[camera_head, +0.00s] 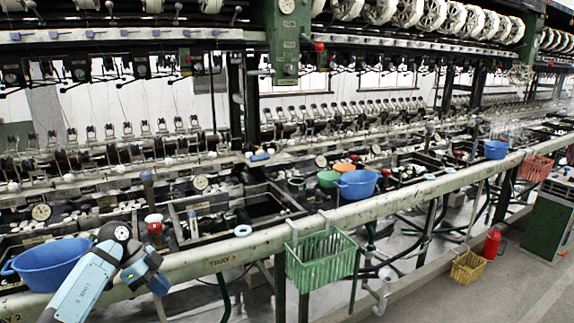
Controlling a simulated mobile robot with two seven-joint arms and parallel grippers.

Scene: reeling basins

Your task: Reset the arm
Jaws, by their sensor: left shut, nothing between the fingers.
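My left arm comes in from the lower left, light blue and black, and bends at a dark joint near the front rail. My left gripper (157,284) points down in front of the rail, close to the blue basin at the left. It is small and partly hidden by the wrist; it is shut with nothing in it. My right arm and right gripper are not in this view.
A blue basin (48,264) sits at left behind the long rail (225,251). A green basket (320,260) hangs on the rail's front. Another blue basin (357,184) stands farther along.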

